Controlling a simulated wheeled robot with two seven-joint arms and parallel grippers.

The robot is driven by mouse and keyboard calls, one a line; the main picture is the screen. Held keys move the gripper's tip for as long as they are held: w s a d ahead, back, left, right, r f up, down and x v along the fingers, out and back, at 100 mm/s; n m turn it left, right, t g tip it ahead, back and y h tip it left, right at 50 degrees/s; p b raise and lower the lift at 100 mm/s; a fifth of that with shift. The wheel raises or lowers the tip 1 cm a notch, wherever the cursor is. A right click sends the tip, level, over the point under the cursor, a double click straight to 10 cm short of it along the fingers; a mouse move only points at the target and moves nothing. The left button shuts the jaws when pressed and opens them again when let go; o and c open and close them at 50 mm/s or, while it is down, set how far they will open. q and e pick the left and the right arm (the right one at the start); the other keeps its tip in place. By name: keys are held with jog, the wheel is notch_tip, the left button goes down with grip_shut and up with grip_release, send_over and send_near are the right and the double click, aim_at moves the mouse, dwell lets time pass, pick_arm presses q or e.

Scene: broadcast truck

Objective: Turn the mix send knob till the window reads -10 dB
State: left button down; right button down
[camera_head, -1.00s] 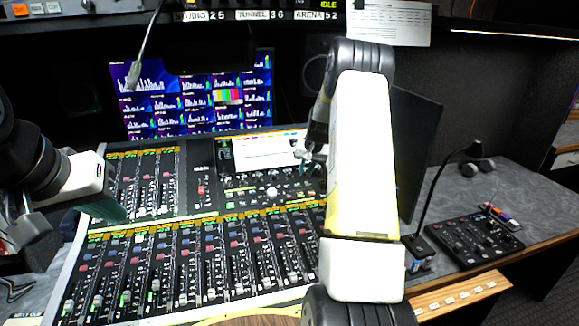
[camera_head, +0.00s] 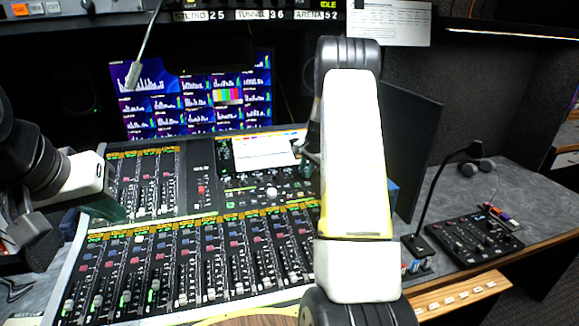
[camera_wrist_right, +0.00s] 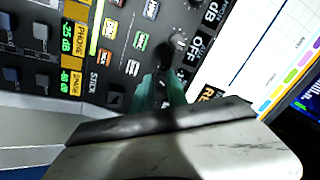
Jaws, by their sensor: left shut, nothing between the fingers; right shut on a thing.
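In the right wrist view, my right gripper (camera_wrist_right: 162,88) has its green fingertips shut on a small dark knob (camera_wrist_right: 163,56), taken to be the mix send knob. The fingers hide part of it. A dial scale shows close by, and a black window (camera_wrist_right: 201,46) beside it reads "OFF" with "dB" printed near. In the head view my right forearm hides most of that gripper. The mixing console (camera_head: 190,222) fills the middle of the head view. My left gripper (camera_head: 109,207) is shut and empty over the console's left side.
Small windows (camera_wrist_right: 73,38) on the strip read about -25 dB and -80 dB. A gooseneck microphone (camera_head: 430,205) and a small black panel (camera_head: 473,237) stand on the right desk. Meter screens (camera_head: 195,95) are behind.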

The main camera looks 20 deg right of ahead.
dwell(0.3)
jog(key=c, duration=1.3)
grip_release()
jog(key=shift+r, duration=0.1)
jog(key=v, duration=0.7)
jog(key=shift+s+r, duration=0.15)
jog(key=shift+r, duration=0.15)
